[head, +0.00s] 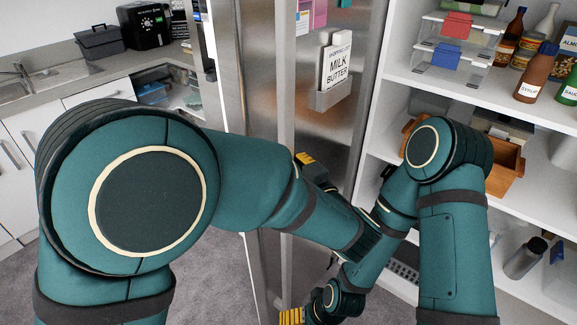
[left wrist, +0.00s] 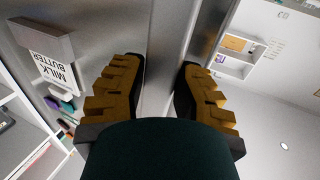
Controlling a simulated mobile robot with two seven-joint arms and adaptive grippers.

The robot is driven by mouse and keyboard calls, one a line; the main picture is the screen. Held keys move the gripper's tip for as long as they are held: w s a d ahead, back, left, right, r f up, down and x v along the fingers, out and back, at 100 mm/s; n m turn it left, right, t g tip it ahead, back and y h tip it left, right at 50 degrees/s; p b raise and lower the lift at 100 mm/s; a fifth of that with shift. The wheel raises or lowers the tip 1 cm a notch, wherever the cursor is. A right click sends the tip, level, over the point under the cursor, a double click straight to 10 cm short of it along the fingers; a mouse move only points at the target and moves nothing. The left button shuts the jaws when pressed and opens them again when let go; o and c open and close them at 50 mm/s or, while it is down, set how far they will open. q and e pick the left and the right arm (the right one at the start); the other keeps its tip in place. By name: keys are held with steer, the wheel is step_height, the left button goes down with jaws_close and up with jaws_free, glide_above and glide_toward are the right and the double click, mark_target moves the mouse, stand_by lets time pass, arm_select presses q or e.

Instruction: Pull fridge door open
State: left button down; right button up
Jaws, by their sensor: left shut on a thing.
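The stainless steel fridge door (head: 345,127) stands at the centre of the head view, with a shopping list holder on its face. A long vertical handle bar (head: 287,70) runs down its left side. My left gripper (head: 305,159) is at this bar, partly hidden by my own arm. In the left wrist view its yellow fingers (left wrist: 156,95) lie on either side of the metal handle (left wrist: 165,50), shut on it. My right gripper (head: 291,316) is low at the bottom edge, cut off by the frame; its opening is unclear. I cannot tell whether the door is ajar.
White shelves (head: 400,88) with bottles, clear bins and a wooden crate (head: 507,165) stand close on the right. A counter (head: 75,80) with a sink and a black appliance (head: 147,25) is at left. Grey floor (head: 200,265) shows below. My arms cross before the door.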

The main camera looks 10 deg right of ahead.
mark_target(292, 122)
arm_select(q)
steer(key=shift+d+r, duration=0.2)
steer(key=c, duration=0.8)
jaws_free()
steer(key=shift+w, duration=0.1)
steer(key=shift+c, duration=0.2)
steer(key=shift+o, duration=0.9)
steer(key=shift+w+d+f, duration=0.1)
steer(key=shift+d+f, duration=0.05)
steer(key=shift+d, duration=0.05)
steer(key=shift+a, duration=0.1)
steer(key=shift+a, duration=0.1)
step_height(292, 122, up, 10)
steer(key=shift+r, duration=0.1)
